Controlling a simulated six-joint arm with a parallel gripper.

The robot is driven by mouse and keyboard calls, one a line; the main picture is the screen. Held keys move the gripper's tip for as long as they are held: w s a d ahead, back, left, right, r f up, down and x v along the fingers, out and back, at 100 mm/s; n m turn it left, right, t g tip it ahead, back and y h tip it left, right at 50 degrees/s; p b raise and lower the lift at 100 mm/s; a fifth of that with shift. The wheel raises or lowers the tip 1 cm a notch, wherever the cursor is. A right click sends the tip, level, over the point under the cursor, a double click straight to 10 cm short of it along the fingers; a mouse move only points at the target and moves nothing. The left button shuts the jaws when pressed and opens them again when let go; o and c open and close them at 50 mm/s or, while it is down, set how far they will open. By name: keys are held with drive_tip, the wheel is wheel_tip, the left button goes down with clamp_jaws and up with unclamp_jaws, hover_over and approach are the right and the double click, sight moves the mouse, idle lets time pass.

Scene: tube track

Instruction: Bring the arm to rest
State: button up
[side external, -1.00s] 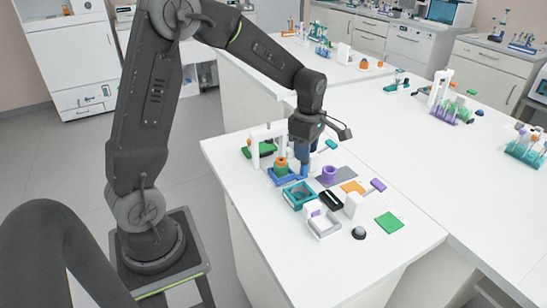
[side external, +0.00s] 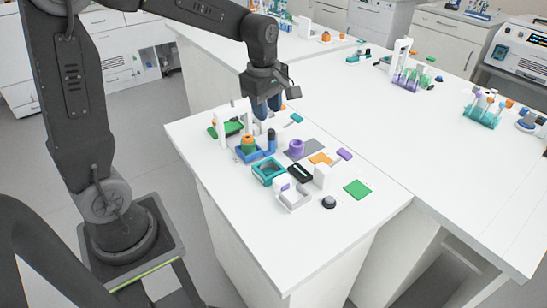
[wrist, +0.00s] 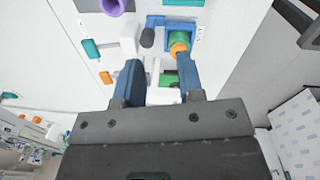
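My gripper (side external: 262,108) is raised above the blue rack (side external: 254,156) on the white table. In the wrist view my gripper (wrist: 158,80) has its two blue fingers apart, with nothing held between them. The blue rack, also in the wrist view (wrist: 186,22), holds a green and orange piece (side external: 248,141) and a dark upright tube (side external: 271,140). The dark tube also shows in the wrist view (wrist: 147,38), ahead of the fingers and apart from them.
A teal open box (side external: 268,172), a white tray (side external: 294,197), a purple ring (side external: 297,148) and a green square (side external: 357,188) sit close by. A white frame (side external: 222,128) stands behind left of the rack.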

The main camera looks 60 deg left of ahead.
drive_tip(key=s+d+r+m+t, duration=0.2)
drive_tip(key=s+d+m, duration=0.2)
drive_tip(key=s+m, duration=0.4)
drive_tip(key=s+d+r+m+t, duration=0.2)
drive_tip(key=s+d+r+m, duration=0.1)
drive_tip(key=s+m, duration=0.6)
drive_tip(key=m, duration=0.3)
drive_tip(key=shift+d+t, duration=0.3)
drive_tip(key=shift+d, duration=0.1)
